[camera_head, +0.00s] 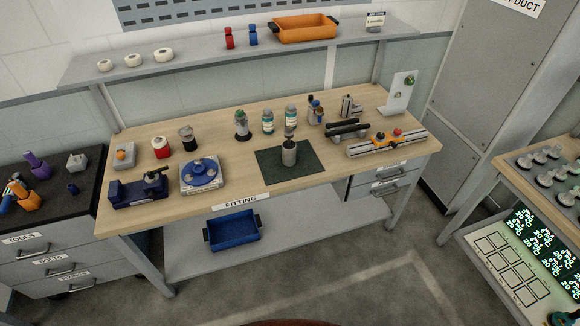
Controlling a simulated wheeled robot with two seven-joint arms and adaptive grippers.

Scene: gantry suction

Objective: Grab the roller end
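Two dark cylindrical bars (348,127), which look like rollers, lie on a grey stand toward the right of the wooden workbench (225,135). I cannot tell for certain which thing is the roller end. Neither my left nor my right gripper shows in the head view.
A grey rail with an orange carriage (386,141) lies in front of the bars. A dark green mat (272,173) bears a grey cylinder (289,153). A blue disc device (202,173) and a dark blue vise (138,189) stand left. Clear floor lies in front.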

